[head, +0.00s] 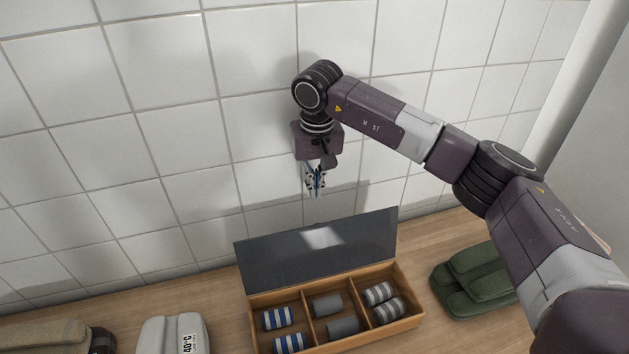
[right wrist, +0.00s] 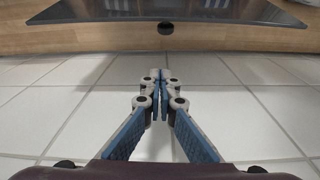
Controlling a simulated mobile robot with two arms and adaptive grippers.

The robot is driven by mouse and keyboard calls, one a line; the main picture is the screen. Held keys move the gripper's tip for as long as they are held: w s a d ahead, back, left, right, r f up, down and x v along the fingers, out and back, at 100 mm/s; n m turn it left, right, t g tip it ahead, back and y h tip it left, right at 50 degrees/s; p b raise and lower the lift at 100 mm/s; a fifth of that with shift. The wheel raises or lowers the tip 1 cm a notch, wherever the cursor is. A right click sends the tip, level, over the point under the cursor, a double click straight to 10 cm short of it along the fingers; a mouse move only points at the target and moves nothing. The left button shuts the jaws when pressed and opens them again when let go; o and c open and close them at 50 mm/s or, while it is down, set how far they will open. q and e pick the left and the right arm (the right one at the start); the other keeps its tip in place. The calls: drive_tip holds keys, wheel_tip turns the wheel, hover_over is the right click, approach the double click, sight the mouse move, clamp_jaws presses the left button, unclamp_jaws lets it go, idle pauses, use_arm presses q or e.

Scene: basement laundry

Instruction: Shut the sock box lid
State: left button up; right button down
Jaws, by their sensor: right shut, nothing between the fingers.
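The sock box (head: 260,302) is a wooden box with three compartments on the wooden counter. Its dark grey lid (head: 290,258) stands open, tilted up at the back edge towards the tiled wall. Striped and plain grey rolled socks lie in the compartments. My right gripper (head: 317,192) hangs above and behind the lid, near the wall, pointing down, shut and empty. In the right wrist view my gripper (right wrist: 159,80) has its fingertips together, and the lid (right wrist: 190,12) shows as a dark panel at the top, apart from the fingers. My left gripper is not in view.
Folded green cloth (head: 470,280) lies right of the box. A white item with a 40°C label (head: 172,335) stands to the left, and a brownish folded item (head: 45,336) lies farther left. White wall tiles rise close behind the counter.

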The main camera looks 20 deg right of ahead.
use_arm(q)
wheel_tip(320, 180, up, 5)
drive_tip(key=p, duration=0.4)
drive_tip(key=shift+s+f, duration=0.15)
use_arm(e)
wheel_tip(320, 180, down, 6)
drive_tip(key=s, duration=0.2)
drive_tip(key=shift+s, duration=0.35)
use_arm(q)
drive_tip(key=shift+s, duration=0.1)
